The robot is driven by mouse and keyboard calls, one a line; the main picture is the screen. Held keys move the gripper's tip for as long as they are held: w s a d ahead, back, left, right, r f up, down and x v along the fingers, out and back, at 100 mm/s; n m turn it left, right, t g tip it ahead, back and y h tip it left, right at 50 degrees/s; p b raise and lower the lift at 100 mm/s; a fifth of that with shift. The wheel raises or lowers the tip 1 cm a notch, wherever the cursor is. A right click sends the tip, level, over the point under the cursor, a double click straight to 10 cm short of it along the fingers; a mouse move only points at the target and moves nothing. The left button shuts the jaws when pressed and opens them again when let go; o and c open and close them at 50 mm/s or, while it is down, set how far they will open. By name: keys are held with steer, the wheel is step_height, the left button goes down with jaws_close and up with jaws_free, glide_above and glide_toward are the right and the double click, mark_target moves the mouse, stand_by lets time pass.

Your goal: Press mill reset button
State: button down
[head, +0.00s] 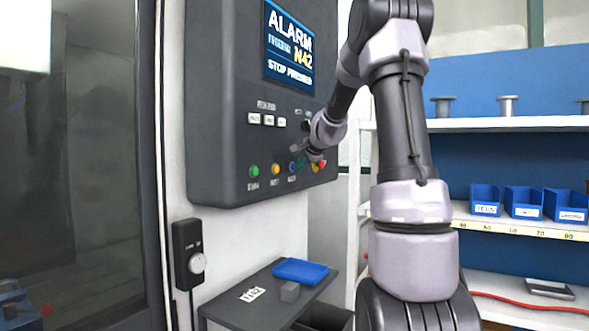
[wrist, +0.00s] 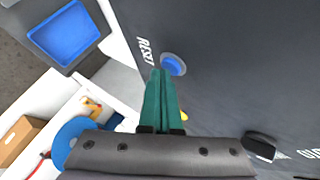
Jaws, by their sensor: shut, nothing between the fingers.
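The mill's grey control panel (head: 228,120) carries a row of buttons along its bottom edge. The blue button (head: 292,167) is in that row; in the wrist view the blue button (wrist: 174,65) sits beside the white RESET label (wrist: 146,51). My gripper (head: 299,163) is at the panel, close to the blue button. Its teal fingers (wrist: 160,72) are shut with nothing between them. Their tips lie just beside the blue button in the wrist view; I cannot tell whether they touch it. The panel screen (head: 289,45) reads ALARM and STOP PRESSED.
A green button (head: 254,171) and a yellow button (head: 275,169) are left of the blue one; a red one (head: 322,163) is to the right. A blue tray (head: 300,271) lies on a small table below. Shelves with blue bins (head: 523,202) stand at right.

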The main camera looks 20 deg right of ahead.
steer(key=shift+w+a, duration=0.15)
stand_by(0.5)
steer(key=shift+s+d, duration=0.55)
steer(key=shift+s, duration=0.1)
steer(key=s+d, duration=0.1)
steer(key=s, duration=0.1)
steer(key=s+d, duration=0.2)
stand_by(0.4)
stand_by(1.3)
